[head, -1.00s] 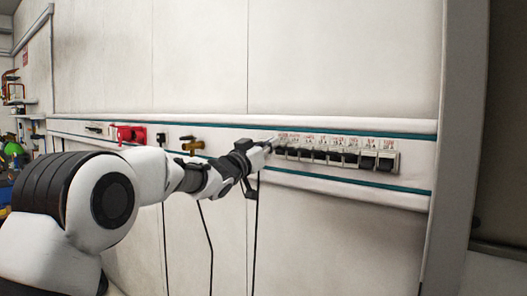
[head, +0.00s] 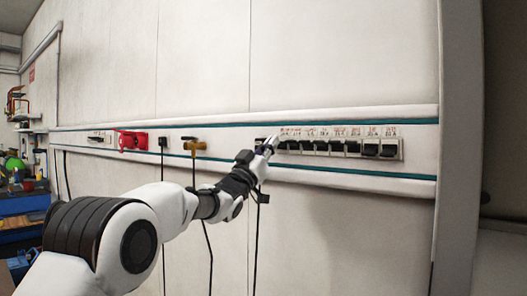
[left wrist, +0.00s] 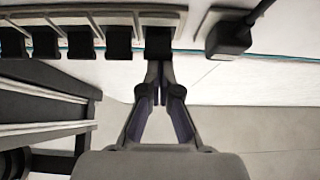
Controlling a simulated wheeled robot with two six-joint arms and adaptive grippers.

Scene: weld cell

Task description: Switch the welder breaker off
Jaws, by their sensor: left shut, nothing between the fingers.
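A row of several breakers (head: 337,147) with dark toggles is set in a pale strip on the wall, with small labels above that I cannot read. Which one is the welder breaker cannot be told. My left gripper (head: 269,146) is at the left end of this row, fingers shut and empty. In the left wrist view the shut fingertips (left wrist: 158,72) are just below the dark toggle of the end breaker (left wrist: 158,42). Whether they touch it is unclear. My right gripper is out of view.
Left along the strip are a yellow valve-like fitting (head: 194,146), a black plug (head: 163,142) with a hanging cable, and a red fitting (head: 132,140). In the left wrist view a black plug (left wrist: 230,38) sits close beside the end breaker. The wall below is mostly clear.

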